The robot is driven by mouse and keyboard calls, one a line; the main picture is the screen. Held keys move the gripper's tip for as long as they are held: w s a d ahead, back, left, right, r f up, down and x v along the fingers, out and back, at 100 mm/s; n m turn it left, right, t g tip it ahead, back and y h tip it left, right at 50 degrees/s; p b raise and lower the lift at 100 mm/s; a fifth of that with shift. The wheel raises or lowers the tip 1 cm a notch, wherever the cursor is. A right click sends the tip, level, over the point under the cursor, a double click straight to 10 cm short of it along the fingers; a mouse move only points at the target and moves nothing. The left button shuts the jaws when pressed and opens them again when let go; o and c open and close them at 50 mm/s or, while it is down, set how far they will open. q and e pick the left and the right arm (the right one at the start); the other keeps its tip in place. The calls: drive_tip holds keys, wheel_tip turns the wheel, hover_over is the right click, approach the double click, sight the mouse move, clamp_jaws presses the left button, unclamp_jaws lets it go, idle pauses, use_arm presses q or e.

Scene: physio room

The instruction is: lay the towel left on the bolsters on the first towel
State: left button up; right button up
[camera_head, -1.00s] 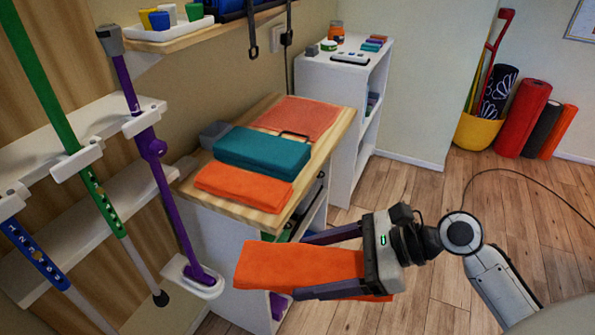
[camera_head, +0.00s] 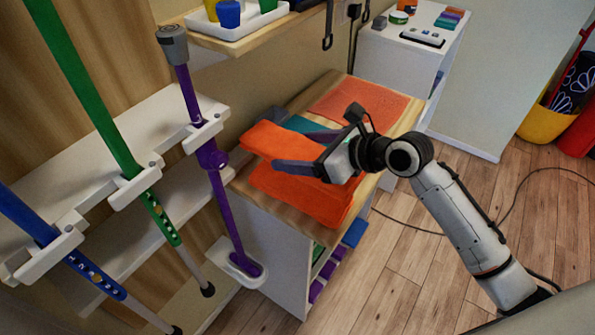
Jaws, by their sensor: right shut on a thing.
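My right gripper (camera_head: 290,148) is shut on a folded orange towel (camera_head: 270,138). The held towel is over the wooden top of the low cabinet (camera_head: 242,188). Another folded orange towel (camera_head: 318,205) lies on the front part of that top, directly below the held one in this view. The held towel overlaps its far left part; I cannot tell whether the two touch. A teal folded piece (camera_head: 303,124) lies behind, mostly hidden by the held towel and gripper. My left gripper is not in view, and no bolsters can be made out.
A flat salmon cloth (camera_head: 357,101) lies at the back of the cabinet top. Crutches and canes, including a purple one (camera_head: 221,200), hang on a rack at left. A shelf with a white tray (camera_head: 240,38) juts out above. A white cabinet (camera_head: 395,60) stands behind; floor at right is open.

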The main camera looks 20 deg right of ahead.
sight(299, 184)
wheel_tip(299, 184, down, 4)
drive_tip(key=shift+s+r, duration=0.1)
wheel_tip(299, 184, down, 4)
drive_tip(key=shift+r+b, duration=0.25)
drive_tip(key=shift+b, duration=0.3)
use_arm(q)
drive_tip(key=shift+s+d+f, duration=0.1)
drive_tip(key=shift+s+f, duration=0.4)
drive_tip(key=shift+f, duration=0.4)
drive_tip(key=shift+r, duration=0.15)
use_arm(e)
drive_tip(key=shift+f, duration=0.1)
drive_tip(key=o, duration=1.1)
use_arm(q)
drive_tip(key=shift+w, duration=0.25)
use_arm(e)
drive_tip(key=shift+o, duration=0.2)
